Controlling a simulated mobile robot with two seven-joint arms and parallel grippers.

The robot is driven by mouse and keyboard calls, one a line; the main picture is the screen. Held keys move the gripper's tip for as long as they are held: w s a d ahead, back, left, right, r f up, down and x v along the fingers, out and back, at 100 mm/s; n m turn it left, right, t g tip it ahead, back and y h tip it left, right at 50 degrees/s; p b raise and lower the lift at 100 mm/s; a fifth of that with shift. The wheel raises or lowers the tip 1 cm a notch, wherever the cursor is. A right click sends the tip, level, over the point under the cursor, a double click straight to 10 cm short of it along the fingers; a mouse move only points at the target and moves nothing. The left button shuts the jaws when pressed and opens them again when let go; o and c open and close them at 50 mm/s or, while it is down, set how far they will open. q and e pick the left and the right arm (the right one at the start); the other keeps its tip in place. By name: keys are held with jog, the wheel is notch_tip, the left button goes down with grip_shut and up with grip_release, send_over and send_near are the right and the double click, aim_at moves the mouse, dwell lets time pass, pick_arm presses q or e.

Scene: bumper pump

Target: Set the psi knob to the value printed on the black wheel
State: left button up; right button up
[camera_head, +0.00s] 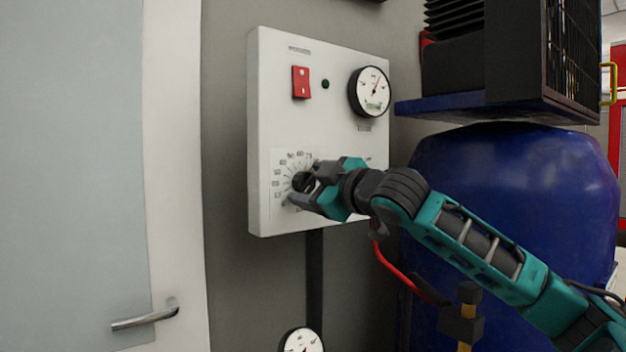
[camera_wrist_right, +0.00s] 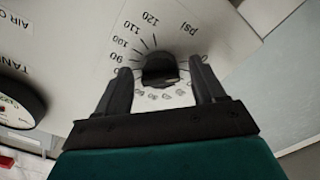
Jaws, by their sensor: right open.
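The black psi knob (camera_head: 303,181) sits at the lower left of the white control panel (camera_head: 262,130), inside a printed ring of numbers. In the right wrist view the knob (camera_wrist_right: 160,71) is in the middle, with 90, 100, 120 and "psi" readable around it. My right gripper (camera_head: 306,184) is at the knob. Its two open fingers (camera_wrist_right: 160,68) stand on either side of the knob, with gaps visible. The gripper hides part of the dial in the head view. I cannot make out the knob's setting. No black wheel with a printed value is identifiable. My left gripper is out of view.
The panel carries a red switch (camera_head: 301,82) and a round gauge (camera_head: 371,92). A blue tank (camera_head: 520,190) stands right, beneath a black machine. Another gauge (camera_head: 301,341) is below the panel. A door with a handle (camera_head: 145,318) is at left.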

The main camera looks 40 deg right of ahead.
jog(key=c, duration=1.1)
jog(key=shift+o, duration=0.2)
jog(key=shift+m, duration=0.3)
